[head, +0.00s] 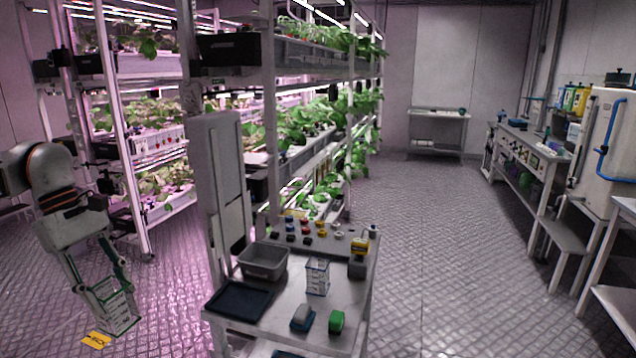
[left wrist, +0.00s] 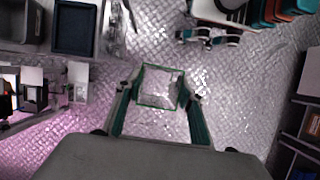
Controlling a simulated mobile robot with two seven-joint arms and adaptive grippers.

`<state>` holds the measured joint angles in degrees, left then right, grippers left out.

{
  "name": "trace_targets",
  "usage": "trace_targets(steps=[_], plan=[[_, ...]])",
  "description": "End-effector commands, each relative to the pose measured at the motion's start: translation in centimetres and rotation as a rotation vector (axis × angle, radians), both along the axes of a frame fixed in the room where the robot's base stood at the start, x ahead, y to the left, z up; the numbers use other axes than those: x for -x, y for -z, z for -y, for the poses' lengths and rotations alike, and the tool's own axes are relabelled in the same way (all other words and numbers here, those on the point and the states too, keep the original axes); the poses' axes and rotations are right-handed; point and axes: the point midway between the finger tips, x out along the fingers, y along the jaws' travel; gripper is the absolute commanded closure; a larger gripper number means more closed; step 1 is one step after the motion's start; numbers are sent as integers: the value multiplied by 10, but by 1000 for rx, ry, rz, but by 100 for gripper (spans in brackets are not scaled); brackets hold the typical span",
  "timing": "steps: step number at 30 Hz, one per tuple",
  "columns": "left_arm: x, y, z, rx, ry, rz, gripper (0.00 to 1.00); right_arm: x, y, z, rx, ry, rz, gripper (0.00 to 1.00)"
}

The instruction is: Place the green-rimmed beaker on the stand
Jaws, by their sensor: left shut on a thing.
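The green-rimmed beaker (head: 116,312) is a clear square vessel with markings, at the lower left in the head view. My left gripper (head: 100,290) is shut on it, one finger on each side, and holds it away from the cart (head: 278,318). In the left wrist view the beaker (left wrist: 160,90) shows its square green rim between the fingertips of the left gripper (left wrist: 158,92), with the floor visible around it. I cannot tell for certain which thing is the stand. My right gripper is not in view.
The cart bears a grey bin (head: 264,273), a dark tray (head: 238,311), another clear beaker (head: 317,278), a yellow-topped device (head: 358,265), a blue-grey item (head: 303,318) and a green item (head: 337,321). A yellow marker (head: 96,340) shows near my held beaker. Plant racks stand behind; the right aisle is clear.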

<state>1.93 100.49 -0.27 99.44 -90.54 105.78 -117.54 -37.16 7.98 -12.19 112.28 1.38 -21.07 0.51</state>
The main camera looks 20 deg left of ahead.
Motion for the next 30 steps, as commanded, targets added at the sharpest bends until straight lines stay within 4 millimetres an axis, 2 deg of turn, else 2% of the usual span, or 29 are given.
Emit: trace_targets(steps=[3, 13, 30], plan=[[3, 11, 3, 5, 21, 1, 80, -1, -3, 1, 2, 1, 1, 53], [5, 25, 7, 1, 52, -1, 80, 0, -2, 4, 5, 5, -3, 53], [6, 30, 10, 3, 69, 3, 80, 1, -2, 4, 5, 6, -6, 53]])
